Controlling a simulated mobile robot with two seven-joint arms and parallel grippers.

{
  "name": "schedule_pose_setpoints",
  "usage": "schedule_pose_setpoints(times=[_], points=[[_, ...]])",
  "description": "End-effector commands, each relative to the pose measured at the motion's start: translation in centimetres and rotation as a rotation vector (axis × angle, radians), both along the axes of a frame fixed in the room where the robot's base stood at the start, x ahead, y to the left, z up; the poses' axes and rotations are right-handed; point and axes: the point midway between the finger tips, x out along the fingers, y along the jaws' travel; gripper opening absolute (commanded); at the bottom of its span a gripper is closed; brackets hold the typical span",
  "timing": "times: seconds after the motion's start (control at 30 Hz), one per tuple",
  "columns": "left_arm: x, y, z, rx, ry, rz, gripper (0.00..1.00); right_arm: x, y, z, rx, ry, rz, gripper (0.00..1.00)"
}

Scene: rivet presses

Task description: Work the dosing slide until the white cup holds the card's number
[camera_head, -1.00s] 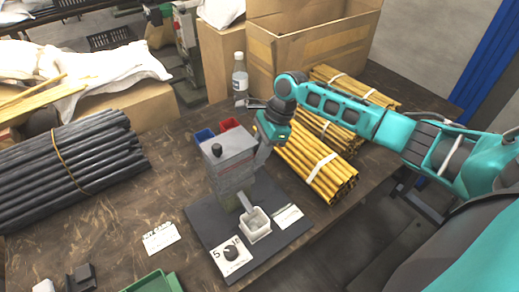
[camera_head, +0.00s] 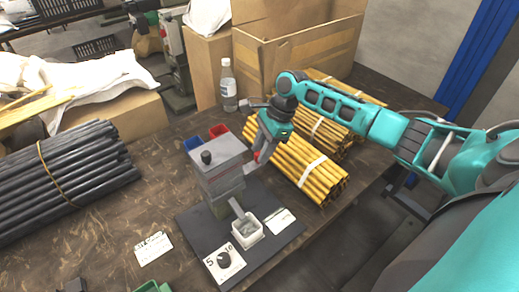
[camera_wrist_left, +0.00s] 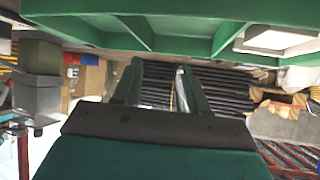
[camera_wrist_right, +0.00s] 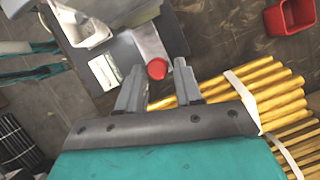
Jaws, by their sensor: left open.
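The grey dosing dispenser (camera_head: 218,165) stands on a dark base plate, with a chute leading down to the white cup (camera_head: 247,231). The cup's contents are too small to count. My right gripper (camera_head: 259,153) is at the dispenser's right side. In the right wrist view, the slide's red knob (camera_wrist_right: 157,69) lies between and just beyond the fingertips (camera_wrist_right: 158,68); the fingers stand apart, and I see no grip on it. A white card (camera_head: 153,249) lies left of the plate; its number is unreadable. My left gripper (camera_wrist_left: 160,66) is open and empty.
A dial card (camera_head: 224,262) and a small white card (camera_head: 280,221) lie on the plate. Blue (camera_head: 193,144) and red (camera_head: 219,131) bins stand behind. Yellow rod bundles (camera_head: 300,165) lie close right. A green tray (camera_head: 150,287) is at the bottom edge. Black rods (camera_head: 65,175) lie left.

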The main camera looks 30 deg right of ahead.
Motion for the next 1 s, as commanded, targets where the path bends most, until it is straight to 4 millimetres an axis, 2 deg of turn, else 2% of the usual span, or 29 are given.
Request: schedule_pose_setpoints(times=[0.03, 0.13, 0.47, 0.57, 1.0], points=[[0.0, 0.0, 0.0, 0.0, 0.0, 0.0, 0.43, 0.0, 0.1, 0.0, 0.001, 0.0, 0.001, 0.4], [0.0, 0.0, 0.0, 0.0, -0.001, 0.0, 0.43, 0.0, 0.2, 0.0, 0.003, 0.001, 0.003, 0.5], [0.2, 0.0, 0.1, 0.001, -0.003, 0.0, 0.43, -0.1, 0.1, 0.4, 0.004, 0.0, 0.004, 0.5], [0.2, 0.0, 0.1, 0.001, -0.005, 0.001, 0.43, -0.1, -0.4, 1.6, 0.003, -0.001, 0.002, 0.5], [0.3, 0.0, 0.2, 0.0, -0.007, 0.001, 0.43, -0.8, -3.8, 10.0, 0.003, -0.002, 0.001, 0.5]])
